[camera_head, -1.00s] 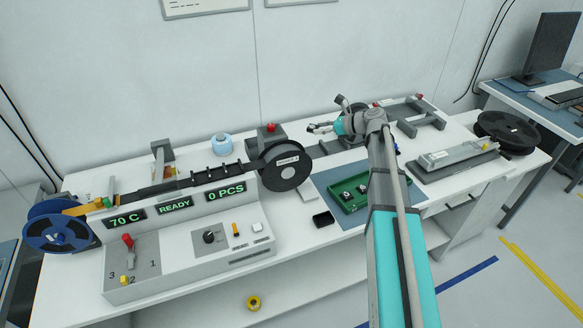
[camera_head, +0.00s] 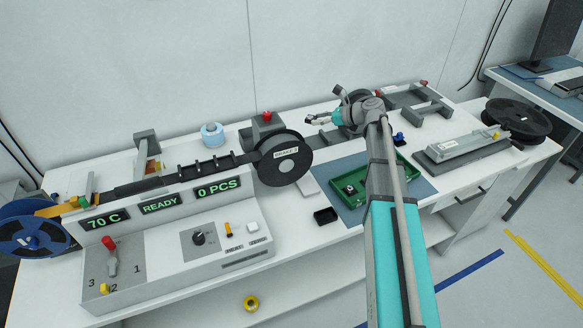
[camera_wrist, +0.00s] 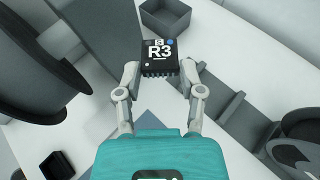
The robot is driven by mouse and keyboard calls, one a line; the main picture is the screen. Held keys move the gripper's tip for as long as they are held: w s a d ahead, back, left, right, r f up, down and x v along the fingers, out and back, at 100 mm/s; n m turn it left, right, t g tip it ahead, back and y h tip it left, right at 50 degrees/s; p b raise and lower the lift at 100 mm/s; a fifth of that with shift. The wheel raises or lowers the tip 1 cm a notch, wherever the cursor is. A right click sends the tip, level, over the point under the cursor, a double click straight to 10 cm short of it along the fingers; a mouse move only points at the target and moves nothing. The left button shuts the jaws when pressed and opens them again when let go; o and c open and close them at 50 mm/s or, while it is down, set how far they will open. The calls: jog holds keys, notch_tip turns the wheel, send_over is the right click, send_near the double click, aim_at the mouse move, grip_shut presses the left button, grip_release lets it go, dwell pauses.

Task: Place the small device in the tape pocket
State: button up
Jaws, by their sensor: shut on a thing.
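The small device (camera_wrist: 159,57) is a black square chip with metal legs and white "R3" marking in the wrist view. My gripper (camera_wrist: 162,73) is shut on it, one finger on each side, and holds it face-on to the wrist camera. In the head view my gripper (camera_head: 318,118) is over the back of the bench, right of the black reel (camera_head: 285,160). The device is too small to make out there. The dark tape track (camera_head: 180,178) runs left from that reel above the control panel.
A green tray (camera_head: 409,182) with a small part stands on a blue mat right of the reel. A black box (camera_head: 325,216) lies at the front. A blue-white roll (camera_head: 212,134) and a red-knobbed grey block (camera_head: 267,121) stand behind the track.

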jog(key=b, duration=0.6)
send_over(316, 162)
notch_tip(316, 162, down, 7)
jog(key=shift+w+a+f+b, duration=0.1)
jog(key=shift+a+f+b, duration=0.05)
jog(key=shift+f+b, duration=0.5)
notch_tip(316, 162, down, 6)
jog(key=b, duration=0.6)
jog(key=shift+f, duration=0.1)
jog(key=shift+f, duration=0.1)
jog(key=shift+f+b, duration=1.8)
jog(key=shift+b, duration=0.2)
jog(key=shift+f, duration=0.15)
jog(key=o, duration=1)
